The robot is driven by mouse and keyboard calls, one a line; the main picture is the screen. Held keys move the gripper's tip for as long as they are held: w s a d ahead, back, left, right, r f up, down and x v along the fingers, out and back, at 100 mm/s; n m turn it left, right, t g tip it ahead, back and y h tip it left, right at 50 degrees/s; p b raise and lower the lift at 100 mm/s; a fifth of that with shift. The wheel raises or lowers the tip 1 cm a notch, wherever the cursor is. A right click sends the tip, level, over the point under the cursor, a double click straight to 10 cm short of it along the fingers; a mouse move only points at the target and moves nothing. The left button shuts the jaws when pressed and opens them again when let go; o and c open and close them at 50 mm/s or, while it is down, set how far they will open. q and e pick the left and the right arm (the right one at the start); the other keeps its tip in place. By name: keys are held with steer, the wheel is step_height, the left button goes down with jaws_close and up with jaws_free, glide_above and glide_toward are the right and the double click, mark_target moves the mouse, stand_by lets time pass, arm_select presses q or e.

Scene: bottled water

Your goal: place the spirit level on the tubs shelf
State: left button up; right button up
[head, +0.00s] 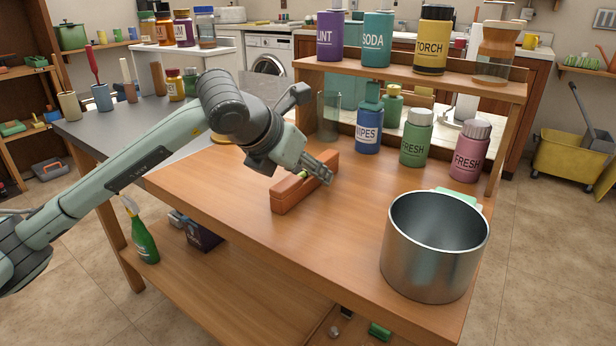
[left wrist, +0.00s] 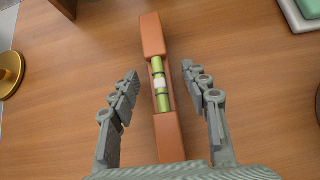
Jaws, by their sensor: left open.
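The spirit level (head: 304,184) is an orange-brown bar with a green vial in its middle, lying on the wooden workbench (head: 230,183). In the left wrist view the level (left wrist: 152,40) runs lengthwise between my left gripper's fingers (left wrist: 168,92), with a gap on each side. My left gripper (head: 322,170) is open and over the level in the head view, hiding part of it. No shelf is clearly marked for tubs; the raised shelf (head: 440,80) on the bench carries containers labelled LINT, SODA and TORCH. My right gripper is not in view.
A large steel pot (head: 435,247) stands at the bench's front right. Under the raised shelf stand a blue WIPES bottle (head: 368,130), a green FRESH bottle (head: 416,140) and a pink FRESH bottle (head: 471,152). The bench between level and pot is clear.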

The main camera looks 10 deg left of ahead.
arm_select(q)
steer(key=shift+c, duration=0.5)
jaws_close()
